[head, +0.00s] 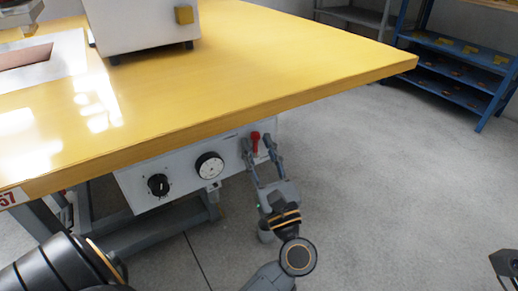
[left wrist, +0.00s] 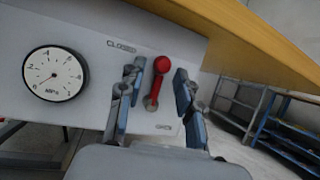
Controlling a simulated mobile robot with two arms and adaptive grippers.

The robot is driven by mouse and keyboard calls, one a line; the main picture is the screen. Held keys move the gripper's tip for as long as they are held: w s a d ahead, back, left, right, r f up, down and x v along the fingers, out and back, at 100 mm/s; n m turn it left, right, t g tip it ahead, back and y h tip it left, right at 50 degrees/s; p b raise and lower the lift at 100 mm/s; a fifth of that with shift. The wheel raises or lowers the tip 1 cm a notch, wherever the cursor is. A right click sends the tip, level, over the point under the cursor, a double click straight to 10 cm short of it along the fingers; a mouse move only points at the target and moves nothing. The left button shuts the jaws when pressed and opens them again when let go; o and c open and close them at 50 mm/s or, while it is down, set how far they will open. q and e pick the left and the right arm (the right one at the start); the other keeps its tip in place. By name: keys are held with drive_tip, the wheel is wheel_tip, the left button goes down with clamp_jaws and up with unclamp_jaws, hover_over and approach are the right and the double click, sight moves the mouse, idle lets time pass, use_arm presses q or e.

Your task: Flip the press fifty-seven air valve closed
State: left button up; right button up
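The air valve is a red lever with a round knob (head: 255,136) on the grey panel under the yellow table's front edge. In the left wrist view the lever (left wrist: 157,84) points up from its pivot, slightly tilted. The word CLOSED is printed to its upper left and OPEN below it. My left gripper (head: 258,148) is open at the panel, with one finger on each side of the lever. Gaps show between both fingers and the lever in the left wrist view. A dark part at the lower right edge (head: 505,264) appears to be my right gripper, mostly cut off.
The panel also carries a round pressure gauge (head: 209,166) and a black knob (head: 158,185). The yellow tabletop (head: 300,60) overhangs just above the lever. A white machine (head: 145,25) stands on it. Blue shelves (head: 460,70) are at the back right. The floor between is clear.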

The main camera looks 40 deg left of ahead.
use_arm(q)
drive_tip(key=v, duration=1.2)
